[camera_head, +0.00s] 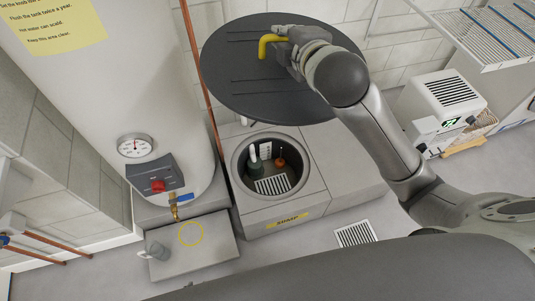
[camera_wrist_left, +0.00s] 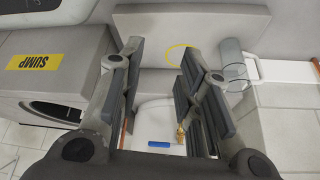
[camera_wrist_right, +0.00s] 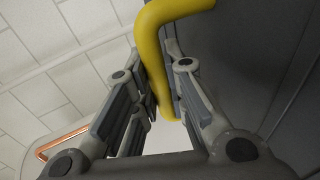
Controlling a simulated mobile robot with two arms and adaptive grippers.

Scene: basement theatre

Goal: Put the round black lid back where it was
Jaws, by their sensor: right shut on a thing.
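The round black lid (camera_head: 235,75) is raised in the air behind and above the sump box (camera_head: 285,212), tilted with its broad face toward the head camera. My right gripper (camera_head: 285,46) is shut on the lid's yellow handle (camera_head: 267,44). In the right wrist view the handle (camera_wrist_right: 152,55) passes between the fingers (camera_wrist_right: 163,95), beside the dark lid (camera_wrist_right: 250,50). The sump's round opening (camera_head: 273,186) is uncovered; a dark pump part, an orange piece and a white grate show inside. My left gripper (camera_wrist_left: 160,62) is open and empty in the left wrist view.
A white tank (camera_head: 110,95) with a gauge and red knob stands left of the sump. A floor grate (camera_head: 356,234) lies front right; a white device (camera_head: 440,95) and wire shelf are right.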

